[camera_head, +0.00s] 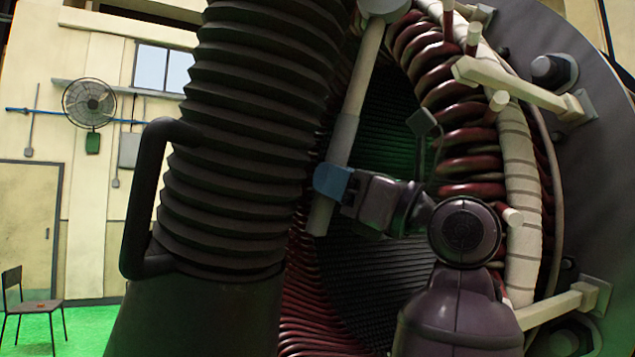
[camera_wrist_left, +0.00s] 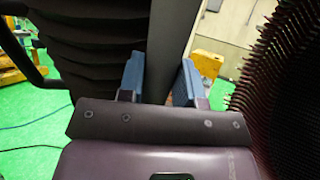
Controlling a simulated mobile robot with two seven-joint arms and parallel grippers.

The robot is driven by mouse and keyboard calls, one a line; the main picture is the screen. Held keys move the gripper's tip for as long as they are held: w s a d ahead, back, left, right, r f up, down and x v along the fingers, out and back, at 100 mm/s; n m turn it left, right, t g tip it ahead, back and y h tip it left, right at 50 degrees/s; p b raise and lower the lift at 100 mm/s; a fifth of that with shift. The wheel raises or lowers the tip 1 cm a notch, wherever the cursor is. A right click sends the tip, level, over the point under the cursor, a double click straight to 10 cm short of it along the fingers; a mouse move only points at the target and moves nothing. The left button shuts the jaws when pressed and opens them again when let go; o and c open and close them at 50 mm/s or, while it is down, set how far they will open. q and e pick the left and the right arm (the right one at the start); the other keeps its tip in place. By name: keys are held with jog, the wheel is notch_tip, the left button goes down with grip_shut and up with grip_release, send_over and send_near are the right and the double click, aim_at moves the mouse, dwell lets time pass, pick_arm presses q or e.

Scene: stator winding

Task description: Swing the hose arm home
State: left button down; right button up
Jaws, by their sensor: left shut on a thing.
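The hose arm, a pale grey bar (camera_head: 362,85), hangs slanting down from a round joint at the top middle of the head view, in front of the stator's dark bore. My left gripper (camera_head: 333,181) is shut on its lower part, with the bar's end showing below the blue fingers. In the left wrist view the bar (camera_wrist_left: 174,40) stands between the two blue fingertips (camera_wrist_left: 160,75). The thick black ribbed hose (camera_head: 250,110) stands just left of the bar. My right gripper is not in view.
The stator ring (camera_head: 590,170) fills the right side, with dark red coils (camera_head: 465,140) and pale brackets (camera_head: 515,85) close to my arm. A black loop handle (camera_head: 143,200) juts from the hose's left side. Green floor (camera_head: 85,325) lies open at far left beside a chair (camera_head: 30,300).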

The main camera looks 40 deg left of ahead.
pick_arm(q)
jog(key=w+a+t, duration=0.1)
jog(key=w+a, duration=0.3)
jog(key=w, duration=0.4)
jog(key=shift+a+r+m+t+b, duration=0.2)
jog(key=shift+r+m+t+b, duration=0.05)
jog(key=shift+m+t+b, duration=0.05)
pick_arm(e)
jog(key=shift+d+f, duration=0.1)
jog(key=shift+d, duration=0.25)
pick_arm(q)
jog(key=shift+w, duration=0.1)
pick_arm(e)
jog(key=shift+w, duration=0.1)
pick_arm(q)
jog(key=c, duration=1.1)
grip_release()
jog(key=shift+f, duration=0.1)
jog(key=shift+c, duration=0.2)
jog(key=shift+o, duration=0.2)
jog(key=shift+a, duration=0.1)
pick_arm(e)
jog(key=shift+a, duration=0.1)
pick_arm(q)
jog(key=shift+f, duration=0.1)
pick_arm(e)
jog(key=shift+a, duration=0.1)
